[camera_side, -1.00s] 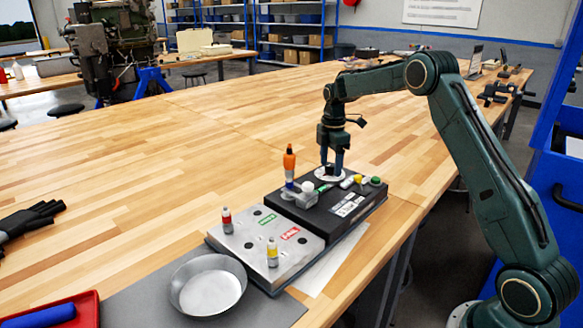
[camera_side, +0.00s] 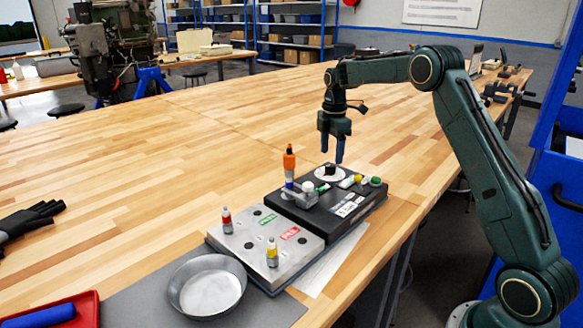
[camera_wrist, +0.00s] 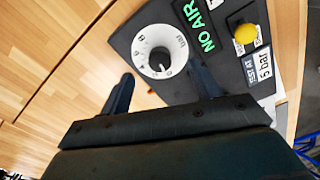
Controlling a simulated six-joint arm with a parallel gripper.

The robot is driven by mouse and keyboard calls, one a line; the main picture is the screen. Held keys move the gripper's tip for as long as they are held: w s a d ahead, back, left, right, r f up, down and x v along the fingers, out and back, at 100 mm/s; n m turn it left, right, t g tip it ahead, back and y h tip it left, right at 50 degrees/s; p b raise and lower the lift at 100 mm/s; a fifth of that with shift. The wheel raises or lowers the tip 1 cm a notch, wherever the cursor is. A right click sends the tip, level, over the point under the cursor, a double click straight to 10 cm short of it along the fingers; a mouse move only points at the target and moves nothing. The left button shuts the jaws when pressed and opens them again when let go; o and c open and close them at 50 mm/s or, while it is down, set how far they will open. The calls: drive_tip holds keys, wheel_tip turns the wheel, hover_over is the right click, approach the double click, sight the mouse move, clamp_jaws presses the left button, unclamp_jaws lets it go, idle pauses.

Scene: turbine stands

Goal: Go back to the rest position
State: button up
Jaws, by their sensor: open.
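My gripper (camera_side: 333,152) is open and empty, above the far end of the black control box (camera_side: 350,214). Its two fingers point down and are apart from the box. Below it is a white dial with a black knob (camera_side: 329,170). In the wrist view the dial knob (camera_wrist: 160,60) sits ahead of my open fingers (camera_wrist: 160,92), with numbers around it. A green "NO AIR" display (camera_wrist: 207,36) and a yellow button (camera_wrist: 246,34) show next to the dial.
A grey plate (camera_side: 262,236) with red-capped (camera_side: 227,219) and yellow-banded (camera_side: 272,252) vials joins the box. An orange-topped tool (camera_side: 289,165) stands upright near the box. A round metal pan (camera_side: 208,286) and a red tray (camera_side: 85,310) are in front. The table behind is clear.

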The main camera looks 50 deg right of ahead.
drive_tip(key=shift+s+a+r, duration=0.15)
drive_tip(key=shift+a+r, duration=0.15)
drive_tip(key=shift+r, duration=0.15)
drive_tip(key=s+a+r+m+t, duration=0.3)
drive_tip(key=s+a+r+m, duration=0.3)
drive_tip(key=s+a+r, duration=0.75)
drive_tip(key=s+a+f+m+t, duration=0.1)
drive_tip(key=s+a+f+m, duration=0.1)
drive_tip(key=s, duration=0.8)
drive_tip(key=s+a+f+m+t, duration=0.1)
drive_tip(key=s+a+m, duration=0.4)
drive_tip(key=s, duration=0.6)
drive_tip(key=shift+a+f+t, duration=0.25)
drive_tip(key=shift+f+t, duration=0.05)
drive_tip(key=shift+f, duration=0.05)
